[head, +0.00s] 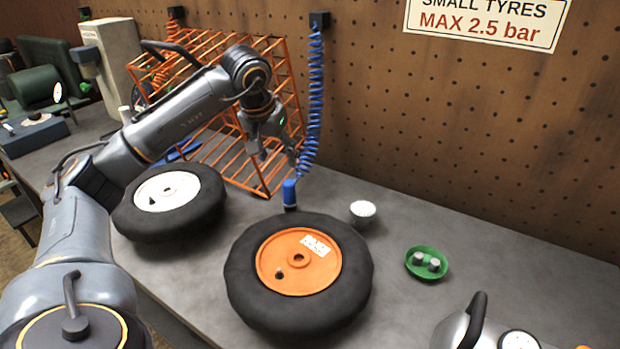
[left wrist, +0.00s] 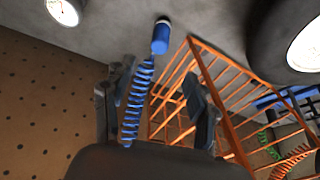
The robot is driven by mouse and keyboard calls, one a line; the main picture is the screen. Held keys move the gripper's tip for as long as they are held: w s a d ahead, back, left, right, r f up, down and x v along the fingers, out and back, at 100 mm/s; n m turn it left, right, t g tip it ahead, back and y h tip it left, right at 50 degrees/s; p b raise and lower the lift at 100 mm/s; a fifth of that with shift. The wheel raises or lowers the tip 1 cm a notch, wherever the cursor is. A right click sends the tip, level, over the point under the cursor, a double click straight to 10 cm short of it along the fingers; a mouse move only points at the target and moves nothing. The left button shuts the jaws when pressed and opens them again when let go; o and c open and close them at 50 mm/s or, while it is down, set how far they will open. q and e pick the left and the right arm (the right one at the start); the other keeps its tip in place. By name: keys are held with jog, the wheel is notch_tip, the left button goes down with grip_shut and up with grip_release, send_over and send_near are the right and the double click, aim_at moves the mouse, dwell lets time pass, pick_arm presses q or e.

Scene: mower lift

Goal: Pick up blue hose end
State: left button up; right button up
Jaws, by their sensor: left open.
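The blue hose end (head: 289,193) hangs upright at the bottom of a blue coiled hose (head: 315,95), just behind the tyre with the orange hub (head: 300,262). My left gripper (head: 277,158) is open, above and slightly left of the hose end in the head view. In the left wrist view the hose end (left wrist: 161,37) lies beyond the fingertips, and the coiled hose (left wrist: 136,105) runs between the open fingers (left wrist: 157,80). The fingers appear apart from the hose end. My right gripper is not in view.
An orange wire rack (head: 235,130) stands close behind my left gripper. A tyre with a white hub (head: 168,192) lies at left. A white cup (head: 362,210) and a green dish (head: 426,251) with small caps are at right. Bare bench lies between them.

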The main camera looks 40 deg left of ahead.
pick_arm(q)
send_over(288, 182)
jog(key=s, duration=0.3)
jog(key=f, duration=0.4)
jog(key=d+f, duration=0.1)
jog(key=f, duration=0.1)
jog(key=shift+w+f, duration=0.2)
jog(key=shift+f, duration=0.05)
jog(key=shift+w+x, duration=0.1)
jog(key=shift+x, duration=1.45)
jog(key=shift+w+x, duration=0.15)
jog(key=shift+x, duration=1.45)
jog(key=shift+a+r, duration=0.1)
jog(key=shift+s, duration=0.1)
jog(key=shift+r, duration=0.1)
grip_shut()
